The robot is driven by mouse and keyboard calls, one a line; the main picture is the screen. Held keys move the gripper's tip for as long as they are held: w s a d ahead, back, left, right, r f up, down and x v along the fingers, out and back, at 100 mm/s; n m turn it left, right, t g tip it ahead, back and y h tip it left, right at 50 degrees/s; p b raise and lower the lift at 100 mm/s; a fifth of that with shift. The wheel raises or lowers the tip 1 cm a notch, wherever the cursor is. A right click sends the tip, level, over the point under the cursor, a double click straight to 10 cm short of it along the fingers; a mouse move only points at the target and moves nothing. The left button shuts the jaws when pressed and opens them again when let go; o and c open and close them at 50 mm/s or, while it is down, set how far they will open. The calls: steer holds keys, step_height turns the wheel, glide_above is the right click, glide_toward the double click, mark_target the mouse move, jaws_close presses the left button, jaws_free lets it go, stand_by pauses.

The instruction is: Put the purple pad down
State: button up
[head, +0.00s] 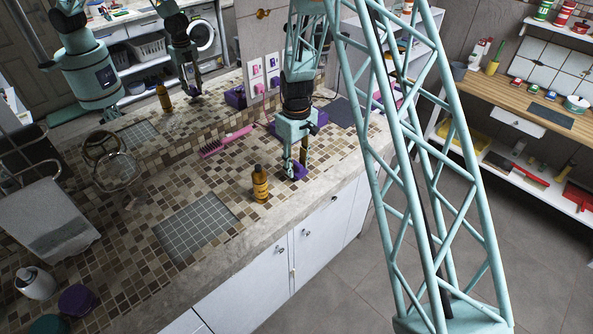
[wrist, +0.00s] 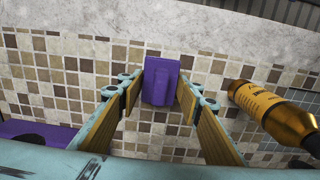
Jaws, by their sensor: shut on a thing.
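The purple pad (wrist: 161,82) is held between the two fingers of my gripper (wrist: 157,92) in the wrist view. In the head view my gripper (head: 297,163) points down over the tiled counter near its front edge, with a bit of the purple pad (head: 299,172) showing at the fingertips. The fingers hide part of the pad there. I cannot tell whether the pad touches the tiles.
An amber bottle (head: 260,184) stands close to the left of my gripper; it is at the right in the wrist view (wrist: 268,103). A grey grid mat (head: 195,227) lies further left. A pink hairbrush (head: 226,141) lies behind. Tiles around the pad look bare.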

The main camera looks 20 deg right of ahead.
mark_target(297, 163)
steer(key=shift+f, duration=1.25)
steer(key=shift+f, duration=0.2)
steer(key=o, duration=0.8)
steer(key=shift+r, duration=0.2)
steer(key=shift+r, duration=6)
